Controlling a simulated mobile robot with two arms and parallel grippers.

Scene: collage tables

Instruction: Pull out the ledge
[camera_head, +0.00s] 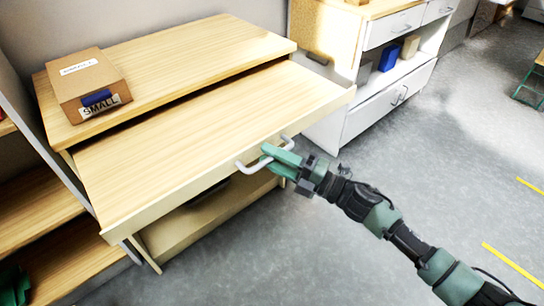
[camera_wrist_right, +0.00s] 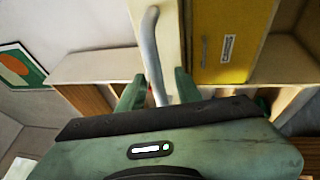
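The wooden ledge (camera_head: 190,150) sticks out toward me from under the top of a wooden table (camera_head: 190,50). A grey bar handle (camera_head: 247,167) is on its front edge; it also shows in the right wrist view (camera_wrist_right: 150,45). Contact is hard to tell. My left gripper is not clearly in view.
A cardboard box (camera_head: 90,82) marked "SMALL" sits on the tabletop. Wooden shelves (camera_head: 40,220) are at the left.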

